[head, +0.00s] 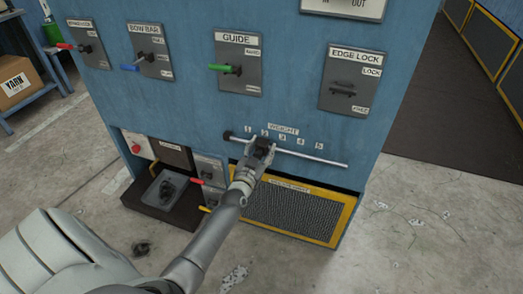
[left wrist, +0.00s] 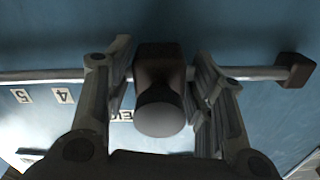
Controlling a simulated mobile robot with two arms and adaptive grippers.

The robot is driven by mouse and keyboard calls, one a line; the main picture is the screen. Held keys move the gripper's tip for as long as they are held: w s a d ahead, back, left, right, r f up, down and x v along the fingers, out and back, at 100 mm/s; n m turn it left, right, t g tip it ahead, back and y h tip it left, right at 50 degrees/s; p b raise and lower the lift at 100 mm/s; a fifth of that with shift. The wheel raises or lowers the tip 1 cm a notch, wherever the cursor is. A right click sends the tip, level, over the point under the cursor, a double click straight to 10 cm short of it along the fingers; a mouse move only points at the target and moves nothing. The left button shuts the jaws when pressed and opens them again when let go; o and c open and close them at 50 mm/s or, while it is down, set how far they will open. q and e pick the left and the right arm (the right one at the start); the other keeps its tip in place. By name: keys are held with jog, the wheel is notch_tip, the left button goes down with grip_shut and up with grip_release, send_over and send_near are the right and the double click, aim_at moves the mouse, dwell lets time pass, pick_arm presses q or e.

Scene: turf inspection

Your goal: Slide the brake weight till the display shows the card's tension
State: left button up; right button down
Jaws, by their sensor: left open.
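The brake weight (head: 264,144) is a dark block with a round knob on a pale horizontal rod (head: 310,157), near the mark 2 of the scale. My left gripper (head: 256,156) is at the weight. In the left wrist view the weight (left wrist: 160,65) lies between the two open fingers (left wrist: 160,95), with a small gap visible on each side, and its knob points towards the camera. My right gripper is not in view. I cannot see a tension reading or a card.
The rod's dark end stop (head: 228,135) is left of the weight. Above are levers marked GUIDE (head: 238,64), BOW BAR (head: 150,51) and EDGE LOCK (head: 352,80). Below are a yellow-framed mesh panel (head: 290,210) and small red and yellow levers. A panel at the top edge is cut off.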

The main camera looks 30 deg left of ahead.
aim_at(282, 146)
pick_arm(q)
jog(key=shift+w, duration=0.1)
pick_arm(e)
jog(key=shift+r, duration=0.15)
pick_arm(q)
jog(key=shift+c, duration=0.2)
grip_shut()
